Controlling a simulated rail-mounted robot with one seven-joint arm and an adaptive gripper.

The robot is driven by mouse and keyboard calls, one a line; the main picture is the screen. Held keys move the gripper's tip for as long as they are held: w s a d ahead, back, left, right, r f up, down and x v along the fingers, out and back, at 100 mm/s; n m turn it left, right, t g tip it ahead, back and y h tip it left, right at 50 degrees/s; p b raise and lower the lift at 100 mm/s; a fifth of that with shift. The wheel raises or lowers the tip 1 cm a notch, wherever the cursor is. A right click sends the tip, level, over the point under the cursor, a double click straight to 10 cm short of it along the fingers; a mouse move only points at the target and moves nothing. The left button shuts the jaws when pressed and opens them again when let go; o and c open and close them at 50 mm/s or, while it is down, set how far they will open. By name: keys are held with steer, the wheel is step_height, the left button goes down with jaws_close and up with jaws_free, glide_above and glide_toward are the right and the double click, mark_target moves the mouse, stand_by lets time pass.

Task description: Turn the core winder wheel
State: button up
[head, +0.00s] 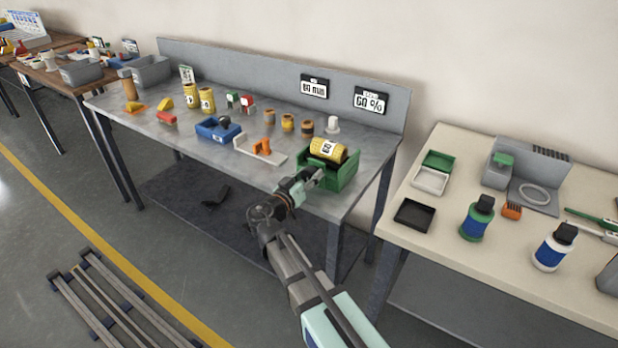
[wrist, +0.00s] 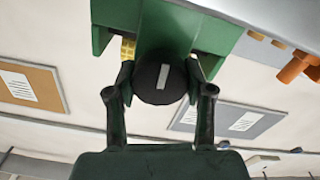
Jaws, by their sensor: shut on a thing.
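The core winder is a green open-topped cradle (head: 347,178) at the right front of the grey table, with a yellow roll (head: 326,149) in it. In the wrist view the green winder body (wrist: 222,38) fills the top, with a sliver of yellow (wrist: 128,48) at its left. The winder wheel (wrist: 152,92) is a round black disc with an upright white stripe. My gripper (wrist: 160,88) has one finger on each side of the wheel and is shut on it. In the head view my gripper (head: 314,178) is at the winder's front left, and the wheel is hidden.
The grey table (head: 235,166) also holds an orange-and-white fixture (head: 262,150), a blue holder (head: 218,130), small orange spools and yellow rolls. A cream table (head: 457,250) with trays and bottles stands to the right, beyond a gap.

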steer(key=n+b, duration=0.3)
steer(key=n, duration=0.1)
steer(key=shift+f+n, duration=0.1)
steer(key=shift+n, duration=0.3)
steer(key=n+b, duration=0.1)
steer(key=n, duration=0.5)
stand_by(0.4)
steer(key=o, duration=1.2)
steer(key=v, duration=1.2)
